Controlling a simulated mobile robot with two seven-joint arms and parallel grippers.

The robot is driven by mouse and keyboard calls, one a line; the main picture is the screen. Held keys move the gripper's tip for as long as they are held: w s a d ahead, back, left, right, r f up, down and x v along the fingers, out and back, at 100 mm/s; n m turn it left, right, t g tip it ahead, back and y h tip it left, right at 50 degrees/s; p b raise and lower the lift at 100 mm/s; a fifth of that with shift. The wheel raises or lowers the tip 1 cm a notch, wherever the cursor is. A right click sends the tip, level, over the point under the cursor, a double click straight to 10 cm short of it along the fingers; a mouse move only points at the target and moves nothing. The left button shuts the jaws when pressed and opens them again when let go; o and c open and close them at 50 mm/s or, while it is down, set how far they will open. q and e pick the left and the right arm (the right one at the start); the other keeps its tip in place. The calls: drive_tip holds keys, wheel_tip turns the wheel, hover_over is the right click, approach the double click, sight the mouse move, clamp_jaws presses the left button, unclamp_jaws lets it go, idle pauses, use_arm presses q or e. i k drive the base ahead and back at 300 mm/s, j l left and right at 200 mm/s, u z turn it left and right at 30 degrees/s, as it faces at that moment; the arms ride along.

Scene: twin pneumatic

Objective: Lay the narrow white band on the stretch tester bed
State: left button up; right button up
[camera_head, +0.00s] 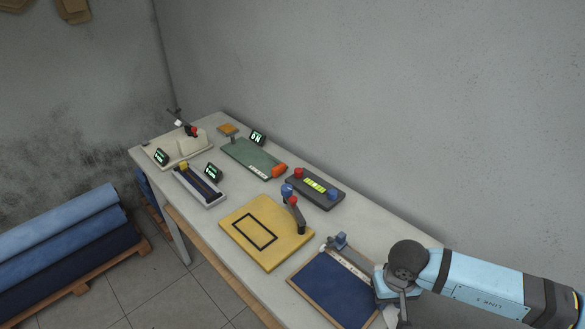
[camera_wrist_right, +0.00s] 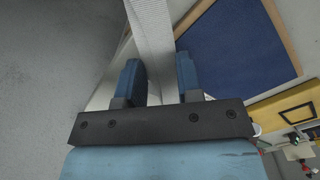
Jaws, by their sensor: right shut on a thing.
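The narrow white band (camera_wrist_right: 152,30) runs up the right wrist view between the two blue fingers of my right gripper (camera_wrist_right: 158,82), which is shut on it. In the head view my right gripper (camera_head: 387,292) is at the right end of the table, beside a blue-surfaced tray. A pale strip (camera_head: 350,263) lies along that tray's upper right edge; I cannot tell if it is the band. No bench device is clearly labelled as the stretch tester. A green plate with an orange end (camera_head: 252,158) and a narrow dark-railed device (camera_head: 199,186) are farther left. My left gripper is not in view.
The wood-framed blue tray (camera_head: 328,291) is at the near right of the table. A yellow board (camera_head: 283,250) with a lever stands left of it. A dark control box (camera_head: 315,189) with red and blue knobs is behind. The wall runs along the table's back.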

sight(250, 155)
drive_tip(key=j, duration=0.4)
drive_tip(key=k+j, duration=0.15)
drive_tip(key=j, duration=0.2)
drive_tip(key=i+j, duration=0.1)
drive_tip(key=j, duration=0.2)
drive_tip(key=i+j, duration=0.1)
drive_tip(key=j, duration=0.2)
drive_tip(key=i+j, duration=0.1)
drive_tip(key=j, duration=0.2)
drive_tip(key=i+j, duration=0.7)
drive_tip(key=i, duration=0.15)
